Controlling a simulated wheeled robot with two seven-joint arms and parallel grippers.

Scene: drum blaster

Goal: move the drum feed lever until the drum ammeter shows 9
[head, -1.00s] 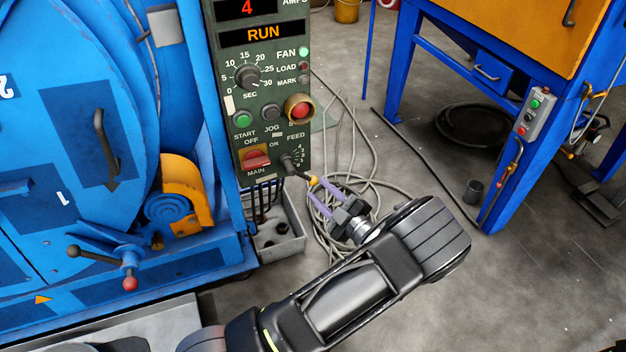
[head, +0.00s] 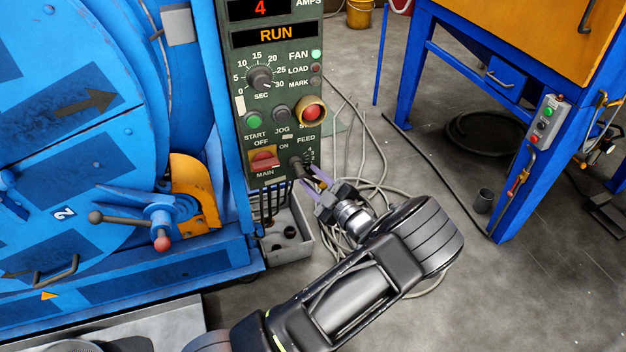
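The red AMPS display (head: 260,9) at the panel top reads 4. My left gripper (head: 307,175) is at the lever, its two purple fingers spread apart with the lever and knob between them. I cannot tell whether either finger touches it. The fingers partly hide the lever's end. My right gripper is not in view.
The large blue drum machine (head: 75,120) fills the left, with a red-tipped handle (head: 161,243). A grey box (head: 300,240) stands under the panel, with loose cables (head: 370,160) on the floor.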

